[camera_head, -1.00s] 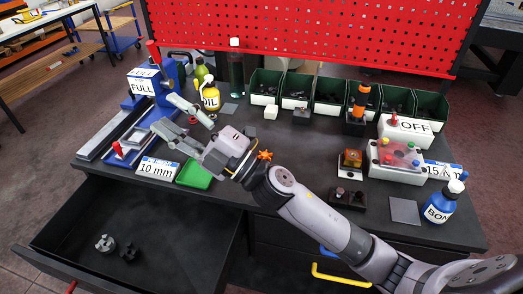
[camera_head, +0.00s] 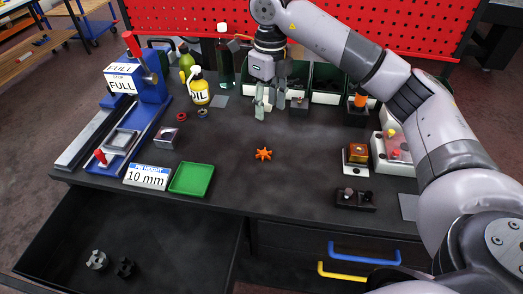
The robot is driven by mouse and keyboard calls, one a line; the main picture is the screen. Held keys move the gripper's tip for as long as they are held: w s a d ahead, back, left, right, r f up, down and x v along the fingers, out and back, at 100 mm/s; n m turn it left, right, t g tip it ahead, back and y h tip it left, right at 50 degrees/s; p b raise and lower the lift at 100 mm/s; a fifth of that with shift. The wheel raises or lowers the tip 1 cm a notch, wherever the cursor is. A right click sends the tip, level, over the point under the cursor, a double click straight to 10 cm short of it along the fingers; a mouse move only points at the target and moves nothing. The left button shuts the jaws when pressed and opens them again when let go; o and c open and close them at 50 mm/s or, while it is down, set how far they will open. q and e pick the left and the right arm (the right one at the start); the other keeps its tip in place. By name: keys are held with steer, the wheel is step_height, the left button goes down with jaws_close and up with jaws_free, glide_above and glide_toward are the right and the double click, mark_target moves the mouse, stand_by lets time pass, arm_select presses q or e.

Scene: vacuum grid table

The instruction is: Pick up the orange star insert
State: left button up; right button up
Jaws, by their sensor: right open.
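The orange star insert (camera_head: 263,154) lies flat on the dark table top, near the middle of the table. Nothing touches it. My right gripper (camera_head: 264,112) points down behind the star, in front of the green bins. Its two fingers are apart and nothing shows between them. My right arm comes in from the right and arches over the back right of the table. My left gripper is not in view.
A green tray (camera_head: 192,179) and a "10 mm" sign (camera_head: 147,176) stand left of the star. A yellow oil bottle (camera_head: 199,88) is at the back left. A small orange-topped block (camera_head: 356,155) and a dark holder (camera_head: 354,199) lie to the right. The table around the star is clear.

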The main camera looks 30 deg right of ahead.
steer(key=p, duration=0.3)
glide_above(269, 156)
step_height(269, 156, down, 11)
steer(key=shift+a+f, duration=0.15)
steer(key=shift+f, duration=0.05)
step_height(269, 156, down, 5)
steer(key=shift+s+r+p, duration=0.1)
steer(key=shift+r+p, duration=0.05)
steer(key=shift+p, duration=0.9)
steer(key=shift+f, duration=0.45)
steer(key=c, duration=0.4)
